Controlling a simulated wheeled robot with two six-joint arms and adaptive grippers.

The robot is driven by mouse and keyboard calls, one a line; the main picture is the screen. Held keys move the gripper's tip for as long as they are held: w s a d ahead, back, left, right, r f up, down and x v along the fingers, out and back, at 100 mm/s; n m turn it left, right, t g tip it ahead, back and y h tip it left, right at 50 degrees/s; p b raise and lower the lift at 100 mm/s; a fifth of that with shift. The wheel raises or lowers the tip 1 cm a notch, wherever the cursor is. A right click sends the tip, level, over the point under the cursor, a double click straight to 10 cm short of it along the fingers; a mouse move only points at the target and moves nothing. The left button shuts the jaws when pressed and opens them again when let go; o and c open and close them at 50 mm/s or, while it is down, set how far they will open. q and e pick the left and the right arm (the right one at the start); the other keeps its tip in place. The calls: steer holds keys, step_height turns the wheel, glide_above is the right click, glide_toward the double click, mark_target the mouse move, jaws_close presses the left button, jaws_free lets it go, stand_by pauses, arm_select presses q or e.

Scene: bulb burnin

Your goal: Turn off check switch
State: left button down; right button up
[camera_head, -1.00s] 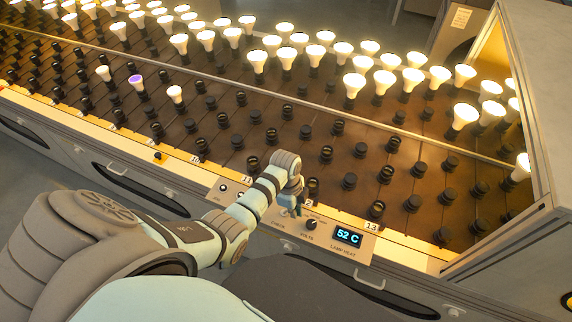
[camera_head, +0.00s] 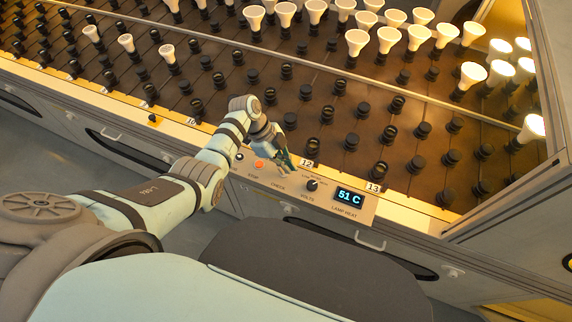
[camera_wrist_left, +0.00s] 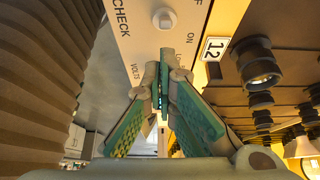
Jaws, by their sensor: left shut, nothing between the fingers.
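The check switch (camera_wrist_left: 164,18) shows in the left wrist view as a round white knob on a pale panel, beside the word CHECK and between OFF and ON markings. Its tilt is hard to tell from this angle. My left gripper (camera_wrist_left: 163,80) is shut and empty, with its fingertips just below the switch in that view, apart from it in the picture. In the head view my left gripper (camera_head: 284,160) is over the control panel (camera_head: 325,208), by the CHECK label, and hides the switch there. My right gripper is not in view.
On the panel are an orange stop button (camera_head: 259,164), a black volts knob (camera_head: 311,185) and a lamp heat display (camera_head: 348,197) reading 51 C. Behind stands a dark rack of sockets (camera_head: 250,95) with several lit bulbs. A grey cabinet wall (camera_head: 510,215) is at the right.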

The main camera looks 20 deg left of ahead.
arm_select(q)
steer(key=shift+r, duration=0.45)
steer(key=shift+a, duration=0.1)
steer(key=shift+a+r+p, duration=0.25)
steer(key=shift+p, duration=0.2)
steer(key=a+r+p, duration=0.3)
steer(key=a+r, duration=0.3)
steer(key=a, duration=0.1)
steer(key=shift+w, duration=0.15)
